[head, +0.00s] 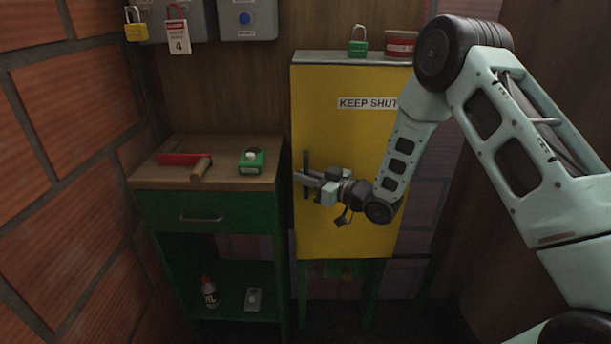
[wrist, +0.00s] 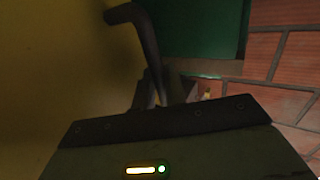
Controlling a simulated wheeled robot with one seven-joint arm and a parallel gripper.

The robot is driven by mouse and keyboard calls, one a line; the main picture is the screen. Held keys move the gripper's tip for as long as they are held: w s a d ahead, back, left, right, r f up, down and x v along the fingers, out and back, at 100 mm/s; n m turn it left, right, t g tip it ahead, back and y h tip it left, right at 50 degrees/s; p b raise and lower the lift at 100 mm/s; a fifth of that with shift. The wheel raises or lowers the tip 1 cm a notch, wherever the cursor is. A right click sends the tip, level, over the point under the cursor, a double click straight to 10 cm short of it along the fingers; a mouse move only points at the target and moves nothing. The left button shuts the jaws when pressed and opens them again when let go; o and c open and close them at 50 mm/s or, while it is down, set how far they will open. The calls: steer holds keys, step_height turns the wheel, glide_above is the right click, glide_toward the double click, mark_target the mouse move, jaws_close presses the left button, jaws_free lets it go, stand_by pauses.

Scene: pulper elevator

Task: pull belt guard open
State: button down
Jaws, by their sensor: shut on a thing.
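The belt guard (head: 346,220) is a tall yellow panel marked KEEP SHUT, standing in the middle of the head view. It looks closed, and its front faces me. A dark upright handle (head: 306,168) sits near its left edge. My gripper (head: 304,179) reaches in from the right and is shut on the handle. In the wrist view the dark bent handle (wrist: 145,40) runs down between my fingers (wrist: 165,92), with the yellow guard (wrist: 60,60) at the left. The exact contact at the fingertips is dim.
A green cabinet (head: 205,216) with a wooden top stands left of the guard, close to the handle side. A red-bladed tool (head: 184,160) and a green device (head: 252,160) lie on it. A green padlock (head: 358,46) and a red tin (head: 400,45) stand on top of the guard housing.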

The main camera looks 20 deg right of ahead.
steer(key=s+d+n+g+y, duration=0.3)
steer(key=s+n+g+y, duration=0.5)
steer(key=s, duration=1)
steer(key=s+d+n+g+h+p, duration=0.2)
steer(key=s+d+n+g, duration=0.3)
steer(key=s+d+g, duration=0.5)
steer(key=shift+s+d+g+p, duration=0.4)
steer(key=shift+s+d+p, duration=0.35)
steer(key=shift+s+d, duration=0.95)
steer(key=shift+w+d, duration=0.15)
steer(key=shift+d, duration=0.05)
steer(key=c, duration=1.8)
jaws_free()
steer(key=shift+r, duration=0.1)
